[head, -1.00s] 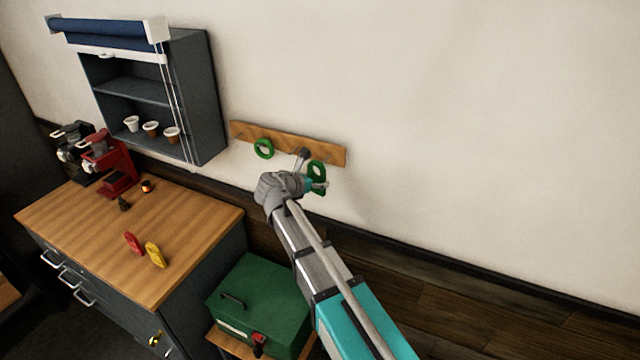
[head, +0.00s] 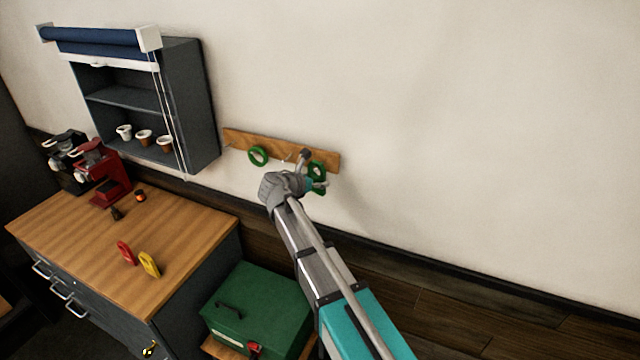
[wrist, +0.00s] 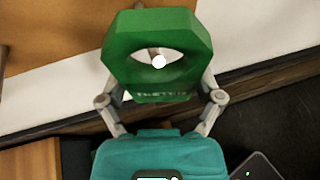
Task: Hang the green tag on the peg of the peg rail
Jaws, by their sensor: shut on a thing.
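My gripper (head: 320,184) is shut on the green tag (head: 316,168), gripping its lower end, in front of the right part of the wooden peg rail (head: 290,148). The tag fills the upper middle of the wrist view (wrist: 118,55), with my fingers (wrist: 160,95) at both sides of its lower part. A peg with a pale round end (wrist: 159,61) shows in the tag's hole. I cannot tell whether it passes through the hole or lies behind it. My arm's wrist hides part of the rail's lower side.
A green ring (head: 250,158) is at the rail's left part. A grey cabinet (head: 190,105) with a blue blind is left of the rail. Below are a wooden counter (head: 190,225) with red and yellow tags and a green box (head: 265,300). The wall right of the rail is clear.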

